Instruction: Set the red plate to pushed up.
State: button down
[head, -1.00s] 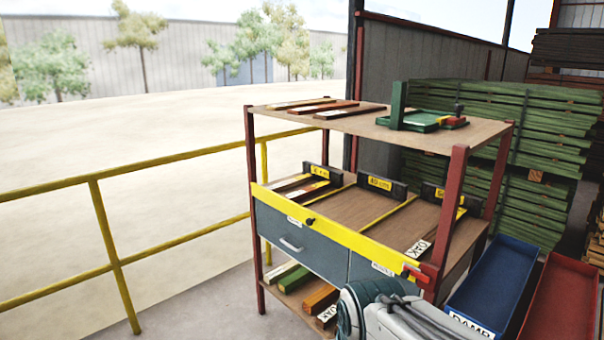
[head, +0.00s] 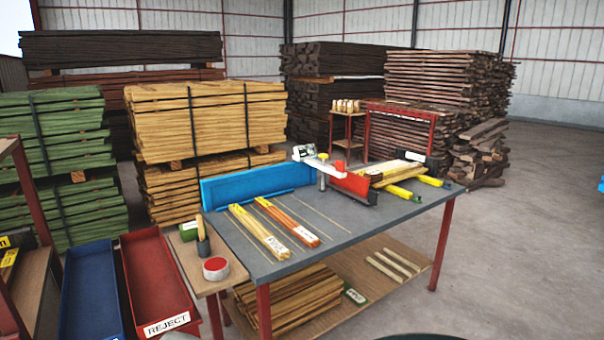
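A red plate (head: 351,183) stands on the grey-topped bench, right of the middle in the head view. I cannot tell from this distance whether the plate is pushed up or down. A long blue plate (head: 245,186) stands upright to its left along the back of the bench (head: 258,258). My gripper is not in view.
Labelled yellow and orange strips (head: 288,221) lie on the bench. A small side table (head: 193,275) holds a red tin (head: 215,268). Blue (head: 89,290) and red (head: 157,284) bins stand left. Timber stacks (head: 212,118) stand behind. Floor at right is clear (head: 530,250).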

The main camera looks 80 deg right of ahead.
aim_at(355, 186)
jog(key=z, duration=3.2)
jog(key=i, duration=0.55)
jog(key=z, duration=0.65)
jog(key=i, duration=1.25)
jog(key=u, duration=0.8)
jog(key=i, duration=1.1)
jog(key=u, duration=0.2)
